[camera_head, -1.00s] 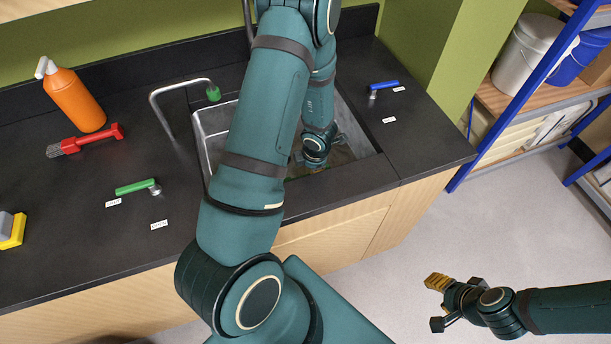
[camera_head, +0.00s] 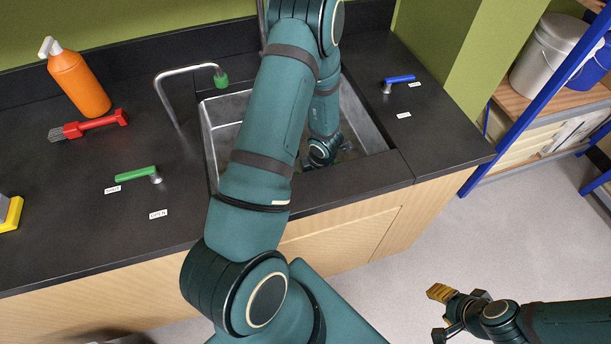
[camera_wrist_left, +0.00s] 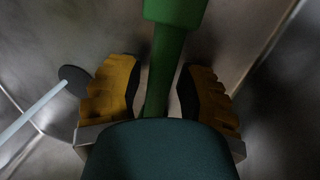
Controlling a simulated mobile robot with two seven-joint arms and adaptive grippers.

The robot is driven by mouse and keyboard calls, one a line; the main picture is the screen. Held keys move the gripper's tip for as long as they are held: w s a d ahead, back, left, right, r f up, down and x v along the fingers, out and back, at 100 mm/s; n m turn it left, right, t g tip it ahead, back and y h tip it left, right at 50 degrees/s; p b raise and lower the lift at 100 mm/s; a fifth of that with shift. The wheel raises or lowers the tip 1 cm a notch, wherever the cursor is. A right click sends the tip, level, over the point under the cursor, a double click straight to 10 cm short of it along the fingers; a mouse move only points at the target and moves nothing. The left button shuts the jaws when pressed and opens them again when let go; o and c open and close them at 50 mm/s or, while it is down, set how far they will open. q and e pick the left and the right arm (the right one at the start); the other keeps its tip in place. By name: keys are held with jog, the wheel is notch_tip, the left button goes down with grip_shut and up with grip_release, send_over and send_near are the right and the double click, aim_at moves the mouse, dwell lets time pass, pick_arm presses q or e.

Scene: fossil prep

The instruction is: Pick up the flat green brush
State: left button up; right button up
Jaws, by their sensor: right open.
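A green handle (camera_wrist_left: 162,85), likely the flat green brush's, stands in the sink in the left wrist view. It widens into a thicker part at the top of that view; the bristles are not visible. My left gripper (camera_wrist_left: 160,92) is open, with its yellow fingers on either side of the handle and small gaps visible. In the head view my left arm reaches down into the sink (camera_head: 210,150) and its fingers are hidden. My right gripper (camera_head: 440,314) is open and empty over the floor at the lower right.
A pale rod with a dark disc (camera_wrist_left: 74,76) lies left of my left fingers. Sink walls are close. On the counter are a faucet (camera_head: 172,90), green lever (camera_head: 135,174), blue lever (camera_head: 400,79), red brush (camera_head: 90,125) and orange bottle (camera_head: 78,86).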

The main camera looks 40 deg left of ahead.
pick_arm(q)
grip_shut()
jog(key=shift+r, duration=0.1)
